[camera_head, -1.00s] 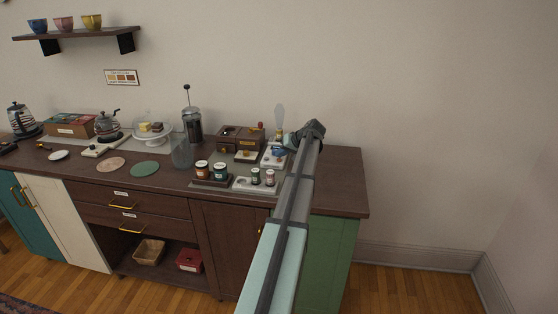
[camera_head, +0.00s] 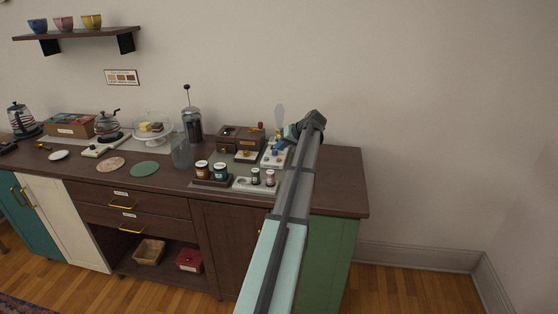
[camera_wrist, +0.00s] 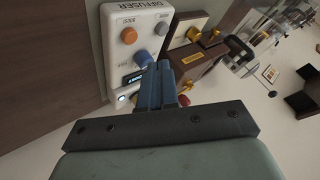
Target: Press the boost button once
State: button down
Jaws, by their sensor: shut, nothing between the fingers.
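The white diffuser (camera_wrist: 117,55) shows close up in the wrist view, with "DIFFUSER" printed along its edge. On it are an orange round control (camera_wrist: 129,36), a grey round control (camera_wrist: 161,28), another grey control (camera_wrist: 143,58) partly behind my fingers, a small lit display (camera_wrist: 134,77) and a glowing spot (camera_wrist: 121,98). In the head view the diffuser (camera_head: 271,160) is at the counter's right, below my gripper (camera_head: 278,147).
A wooden box with a brass plate (camera_wrist: 187,68) stands beside the diffuser. Jars on a dark tray (camera_head: 212,182) and small jars on a white tray (camera_head: 246,186) stand in front. A glass jug (camera_head: 181,153) and French press (camera_head: 193,122) are to the left. The counter's right end is bare.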

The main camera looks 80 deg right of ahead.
notch_tip(320, 180, up, 2)
jog(key=shift+r, duration=0.25)
jog(key=shift+w, duration=0.1)
